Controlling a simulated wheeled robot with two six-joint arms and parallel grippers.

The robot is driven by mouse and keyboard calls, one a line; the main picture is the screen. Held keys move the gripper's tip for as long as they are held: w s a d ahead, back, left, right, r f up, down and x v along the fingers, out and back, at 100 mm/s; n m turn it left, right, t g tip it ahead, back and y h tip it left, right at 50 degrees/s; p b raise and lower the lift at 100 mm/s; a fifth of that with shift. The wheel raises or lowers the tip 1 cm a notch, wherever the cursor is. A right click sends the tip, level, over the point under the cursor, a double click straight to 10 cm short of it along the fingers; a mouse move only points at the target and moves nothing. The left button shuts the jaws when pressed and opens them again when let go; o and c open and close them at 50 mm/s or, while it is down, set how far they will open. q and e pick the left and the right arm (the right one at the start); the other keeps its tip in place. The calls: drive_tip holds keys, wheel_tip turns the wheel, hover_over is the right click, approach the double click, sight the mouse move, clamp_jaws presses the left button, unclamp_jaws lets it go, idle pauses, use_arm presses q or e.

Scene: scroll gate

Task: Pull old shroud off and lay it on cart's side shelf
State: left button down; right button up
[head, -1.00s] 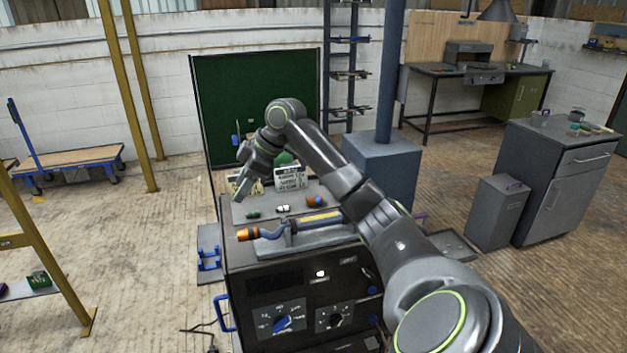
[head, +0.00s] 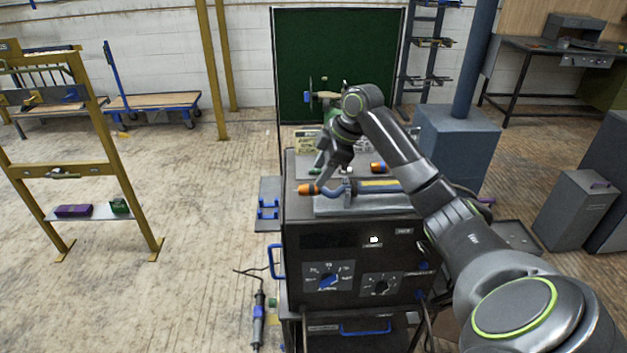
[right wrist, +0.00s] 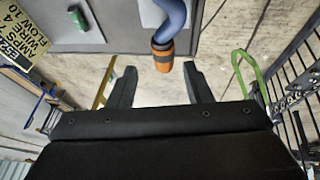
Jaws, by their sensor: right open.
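The welding torch on top of the cart (head: 350,232) has a blue curved neck (head: 334,190) ending at the left in an orange shroud with a dark band (head: 308,189). In the right wrist view the shroud (right wrist: 162,57) hangs just beyond the fingertips, roughly midway between them, with no finger touching it. My right gripper (head: 322,170) is open and empty, just above and behind the shroud in the head view; it also shows in the right wrist view (right wrist: 161,84). A grey side shelf (head: 268,190) with blue brackets juts from the cart's left. My left gripper is not in view.
A green screen (head: 340,60) stands behind. A yellow rack (head: 70,171) stands at left, with open floor before the cart.

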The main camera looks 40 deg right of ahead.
drive_tip(key=p+x, duration=0.1)
drive_tip(key=x, duration=0.5)
clamp_jaws()
drive_tip(key=shift+r, duration=0.1)
idle(0.3)
drive_tip(key=shift+w+a, duration=0.1)
drive_tip(key=shift+w+a+p, duration=0.2)
drive_tip(key=shift+w+a, duration=0.4)
drive_tip(key=shift+a, duration=0.35)
drive_tip(key=shift+w+a+p, duration=0.2)
drive_tip(key=shift+w+a, duration=0.4)
drive_tip(key=shift+a, duration=0.35)
drive_tip(key=w+a, duration=0.1)
drive_tip(key=a, duration=0.1)
drive_tip(key=w+a, duration=0.1)
drive_tip(key=a, duration=0.1)
drive_tip(key=shift+w+p, duration=0.25)
drive_tip(key=shift+p, duration=0.1)
